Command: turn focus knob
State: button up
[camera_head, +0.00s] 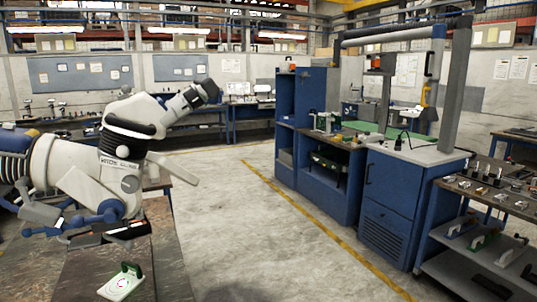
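A large white microscope (118,182) with black bands and lettering on its side stands close at the left in the head view. Its eyepieces (190,98) point up to the right. A ribbed blue and black part (14,152) lies at the left picture edge. Small blue and grey jointed parts (108,211) sit low on the microscope, and I cannot tell whether one of them is the focus knob. I cannot make out my gripper in this view.
The microscope is over a dark worn tabletop (82,272), where a small white piece with a green handle (122,284) lies. Blue cabinets (392,205) and a shelf with small parts (490,200) stand at the right. Clear concrete floor (255,235) with yellow lines lies between.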

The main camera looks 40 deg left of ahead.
aim_at(130, 183)
jog(key=i, duration=2.1)
jog(key=u, duration=1.95)
jog(key=i, duration=1.5)
jog(key=u, duration=2.35)
